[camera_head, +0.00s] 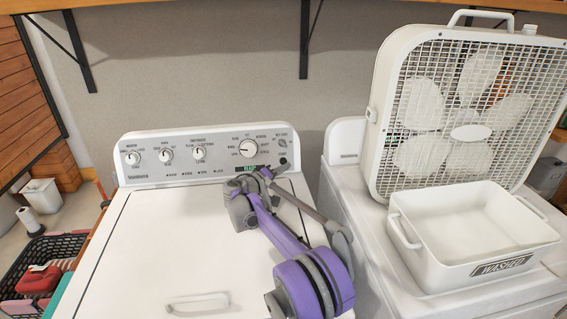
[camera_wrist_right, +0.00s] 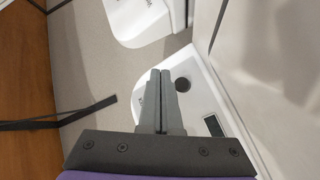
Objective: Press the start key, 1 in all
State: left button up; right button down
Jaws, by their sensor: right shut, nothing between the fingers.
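The white washer (camera_head: 130,230) has a control panel with several knobs. A small dark round key (camera_head: 283,161), which looks like the start key, is at the panel's right end. It also shows in the right wrist view (camera_wrist_right: 182,84), just right of the fingertips. My right gripper (camera_head: 268,172) is shut and empty, in front of the panel's right end, slightly below and left of the key in the head view. Its grey fingers (camera_wrist_right: 161,73) lie together. I cannot tell any contact with the key. My left gripper is not in view.
A small display (camera_wrist_right: 213,125) is near the key. A second white machine (camera_head: 345,180) stands to the right, bearing a box fan (camera_head: 470,110) and a white tub (camera_head: 430,250) labelled "WASHED". A dark basket (camera_head: 45,250) is at the left. The washer lid is clear.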

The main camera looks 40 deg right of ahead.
aim_at(283, 161)
jog(key=shift+w+d+f+p, duration=0.15)
jog(key=shift+w+d+f, duration=0.15)
jog(key=shift+w, duration=0.3)
jog(key=shift+w+d+f+p, duration=0.15)
jog(key=shift+w+d, duration=0.25)
jog(key=shift+w, duration=0.25)
jog(key=shift+w+d+f+p, duration=0.1)
jog(key=shift+w+d+f, duration=0.2)
jog(key=shift+w, duration=0.3)
jog(key=shift+w+d, duration=0.1)
dwell(0.6)
jog(key=shift+w+d, duration=0.15)
jog(key=shift+w, duration=0.1)
jog(key=shift+w+d+f+p, duration=0.15)
jog(key=shift+w+p, duration=0.15)
jog(key=shift+p, duration=0.15)
dwell(0.7)
jog(key=shift+s+a+r, duration=0.25)
jog(key=shift+s+a, duration=0.1)
jog(key=shift+s, duration=0.35)
